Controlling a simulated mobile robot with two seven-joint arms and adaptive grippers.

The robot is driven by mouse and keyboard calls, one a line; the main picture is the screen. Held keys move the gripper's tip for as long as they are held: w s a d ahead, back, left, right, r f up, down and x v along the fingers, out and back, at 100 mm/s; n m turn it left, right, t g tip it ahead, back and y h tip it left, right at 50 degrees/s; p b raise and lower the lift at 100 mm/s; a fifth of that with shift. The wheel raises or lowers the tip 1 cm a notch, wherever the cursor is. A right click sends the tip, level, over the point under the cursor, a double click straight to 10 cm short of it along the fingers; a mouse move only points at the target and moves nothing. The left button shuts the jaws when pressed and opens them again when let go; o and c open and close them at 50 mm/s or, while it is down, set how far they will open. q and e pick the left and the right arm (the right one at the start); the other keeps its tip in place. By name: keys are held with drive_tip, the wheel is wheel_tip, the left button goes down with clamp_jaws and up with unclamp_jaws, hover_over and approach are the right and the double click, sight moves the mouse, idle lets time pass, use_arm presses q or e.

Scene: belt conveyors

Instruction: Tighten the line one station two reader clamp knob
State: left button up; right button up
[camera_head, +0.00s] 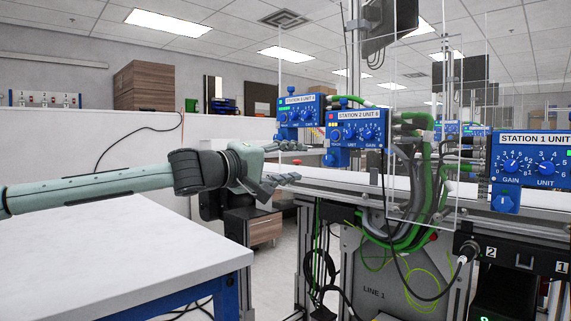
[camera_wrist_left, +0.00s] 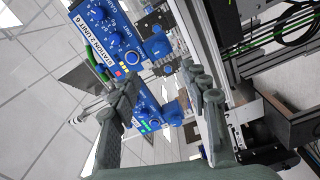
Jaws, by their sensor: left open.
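The station 2 reader is a blue box (camera_head: 357,129) with dials and a white label, on the conveyor frame marked LINE 1. Its blue clamp knob (camera_head: 334,157) is below the box's left side. In the left wrist view the box (camera_wrist_left: 103,38) appears turned on its side, with the blue knob (camera_wrist_left: 157,46) to its right. My left gripper (camera_head: 292,163) is open and empty, left of the knob and apart from it. In the left wrist view the fingers (camera_wrist_left: 166,88) are spread, with the knob beyond them. My right gripper is out of view.
The station 3 reader (camera_head: 300,110) stands behind the left gripper, the station 1 reader (camera_head: 533,156) at right. A clear panel (camera_head: 420,60) and green cables (camera_head: 425,180) are right of station 2. A white table (camera_head: 110,265) is at front left.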

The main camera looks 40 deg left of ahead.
use_arm(q)
drive_tip(key=shift+s+a, duration=0.1)
drive_tip(key=shift+s, duration=0.9)
